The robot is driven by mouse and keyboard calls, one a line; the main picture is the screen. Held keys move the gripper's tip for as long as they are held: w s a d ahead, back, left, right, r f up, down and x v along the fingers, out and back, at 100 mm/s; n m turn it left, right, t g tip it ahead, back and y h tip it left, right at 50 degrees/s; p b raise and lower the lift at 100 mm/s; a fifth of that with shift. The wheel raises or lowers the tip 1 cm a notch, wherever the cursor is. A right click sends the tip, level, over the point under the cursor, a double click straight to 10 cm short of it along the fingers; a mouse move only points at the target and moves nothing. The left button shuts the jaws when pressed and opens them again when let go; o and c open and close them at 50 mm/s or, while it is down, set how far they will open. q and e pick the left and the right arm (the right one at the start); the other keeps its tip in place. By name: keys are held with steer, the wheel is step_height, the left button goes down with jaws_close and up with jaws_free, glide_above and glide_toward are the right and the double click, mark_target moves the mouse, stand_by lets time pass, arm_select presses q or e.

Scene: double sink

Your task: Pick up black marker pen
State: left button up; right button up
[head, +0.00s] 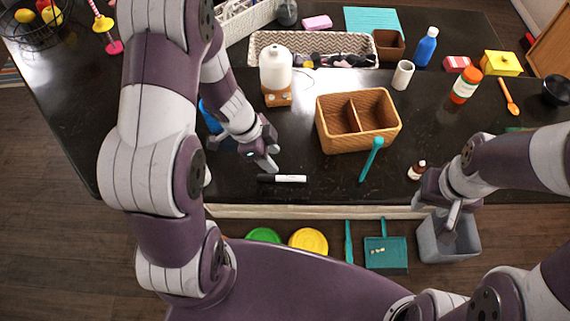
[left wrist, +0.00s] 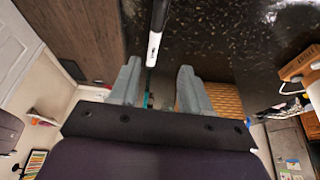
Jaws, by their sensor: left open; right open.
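The black marker pen (head: 283,178) lies on the dark counter near its front edge, with a white barrel and a black end to the left. In the left wrist view the marker (left wrist: 154,45) shows beyond and between the fingertips, nearer the left finger. My left gripper (head: 266,164) is open just above and behind the marker in the head view; its open fingers also show in the left wrist view (left wrist: 158,85), with nothing between them. My right gripper (head: 452,213) is at the right, over the counter's front edge and above a grey bin, apart from the marker.
A brown divided basket (head: 333,138) stands right of the marker, with a teal-handled tool (head: 372,158) in front. A white dispenser bottle (head: 275,70) stands behind my left gripper. A small brown bottle (head: 417,171) is near my right gripper. The grey bin (head: 462,245) is below.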

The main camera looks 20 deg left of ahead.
mark_target(284, 177)
arm_select(q)
steer(key=shift+s+d+f, duration=0.3)
steer(key=shift+s+f, duration=0.15)
steer(key=shift+s, duration=0.2)
steer(key=shift+s+d+f, duration=0.3)
steer(key=shift+s+f, duration=0.15)
steer(key=shift+s, duration=0.15)
steer(key=w+f, duration=0.1)
steer(key=f, duration=0.1)
steer(key=w+d+f, duration=0.1)
steer(key=w+f+b, duration=0.1)
steer(key=f, duration=0.1)
steer(key=shift+d+f, duration=0.3)
steer(key=shift+s+r, duration=0.1)
steer(key=shift+s, duration=0.5)
steer(key=shift+s+r, duration=0.1)
steer(key=shift+s, duration=0.05)
steer(key=shift+c, duration=0.9)
steer(key=c, duration=0.5)
steer(key=shift+d, duration=0.1)
jaws_close()
steer(key=shift+w, duration=0.25)
arm_select(e)
steer(key=shift+s+d+f, duration=0.1)
steer(key=shift+s+f, duration=0.5)
steer(key=shift+f, duration=0.2)
